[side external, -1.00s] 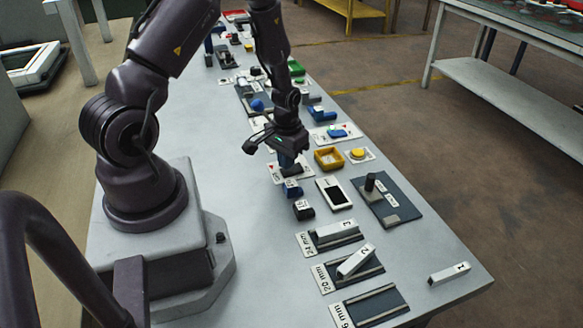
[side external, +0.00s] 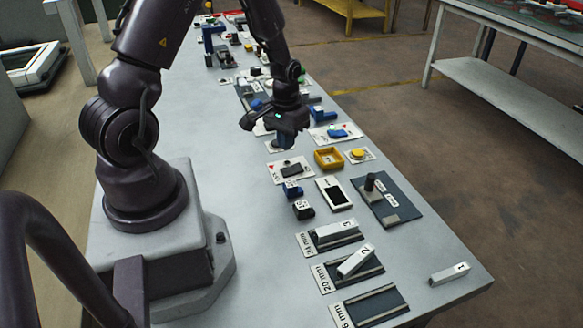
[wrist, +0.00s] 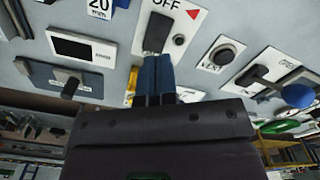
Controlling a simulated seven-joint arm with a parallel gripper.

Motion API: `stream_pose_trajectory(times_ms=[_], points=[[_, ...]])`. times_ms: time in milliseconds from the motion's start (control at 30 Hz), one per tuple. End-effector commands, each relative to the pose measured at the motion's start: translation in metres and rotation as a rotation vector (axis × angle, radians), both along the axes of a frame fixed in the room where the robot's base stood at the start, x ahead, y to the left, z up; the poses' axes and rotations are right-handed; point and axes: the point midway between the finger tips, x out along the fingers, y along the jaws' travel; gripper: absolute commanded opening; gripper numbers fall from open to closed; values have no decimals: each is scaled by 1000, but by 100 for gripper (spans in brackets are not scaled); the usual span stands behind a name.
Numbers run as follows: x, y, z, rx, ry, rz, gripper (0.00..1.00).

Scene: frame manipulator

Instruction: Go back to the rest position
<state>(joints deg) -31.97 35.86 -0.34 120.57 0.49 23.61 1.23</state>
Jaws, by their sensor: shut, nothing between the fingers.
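My gripper (side external: 287,142) is above the table, its fingers just beyond and above a white plate with a dark rocker or lever (side external: 291,170). In the wrist view my two blue fingers (wrist: 157,70) are together, with nothing between them. Their tips point toward the dark lever (wrist: 157,32) on the white plate (wrist: 188,18), which is marked OFF and has a red triangle. The fingers look apart from the lever, though the exact gap is hard to judge.
A yellow open box (side external: 328,159), a white device with a dark screen (side external: 334,193) and a dark plate with a knob (side external: 386,202) stand nearby. The table's left middle is clear.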

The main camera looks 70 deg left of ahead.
Motion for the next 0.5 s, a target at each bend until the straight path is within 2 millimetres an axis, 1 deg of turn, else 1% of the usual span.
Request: stream_pose_trajectory(times_ms=[167, 233, 267, 367, 467, 500], points=[[-3, -2, 0, -10, 17, 2, 0], [-15, -9, -2, -40, 65, 4, 0], [-22, -13, 2, -53, 87, 6, 0], [-26, -25, 29, -55, 94, -14, 0], [-29, -41, 63, -44, 80, -54, 0], [-29, -48, 77, -36, 68, -73, 0]])
